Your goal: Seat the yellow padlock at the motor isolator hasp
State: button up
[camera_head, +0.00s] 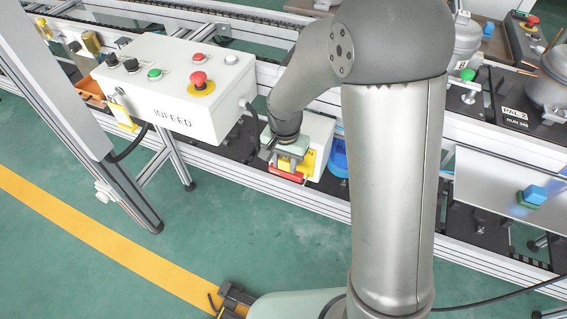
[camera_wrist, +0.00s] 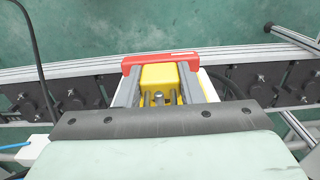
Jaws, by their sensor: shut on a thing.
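The yellow padlock (camera_wrist: 160,77) sits between the two grey fingers of my gripper (camera_wrist: 159,84) in the wrist view, and my gripper is shut on it. A red bar (camera_wrist: 160,57) crosses just beyond the padlock. Behind the padlock are more yellow surface and a small metal pin (camera_wrist: 158,98). In the head view my gripper (camera_head: 291,163) points down at the front of a white isolator box (camera_head: 321,143) with a yellow panel (camera_head: 309,160) and a red part (camera_head: 286,176) below. The shackle and its relation to the hasp cannot be made out.
The white INFEED control box (camera_head: 175,90), with buttons and a red emergency stop (camera_head: 201,83), stands left of my gripper. A blue bin (camera_head: 339,158) is right of the isolator box. Conveyor rails run behind. The green floor in front is open.

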jog(key=shift+w+d, duration=0.1)
jog(key=shift+w, duration=0.2)
grip_shut()
jog(key=o, duration=1.3)
grip_release()
notch_tip(320, 180, up, 18)
jog(key=shift+f+p, duration=0.25)
jog(key=shift+p, duration=0.4)
jog(key=shift+s+d, duration=0.1)
jog(key=s+d+n+p, duration=0.2)
jog(key=s+d, duration=0.1)
jog(key=s, duration=0.3)
jog(key=s+d+r+n+p, duration=0.1)
jog(key=s+d+n+p, duration=0.1)
jog(key=s, duration=0.5)
jog(key=s+d+r+n+p, duration=0.1)
jog(key=s+d+p, duration=0.1)
jog(key=s+d, duration=0.3)
jog(key=shift+s+n, duration=0.4)
jog(key=shift+s, duration=0.45)
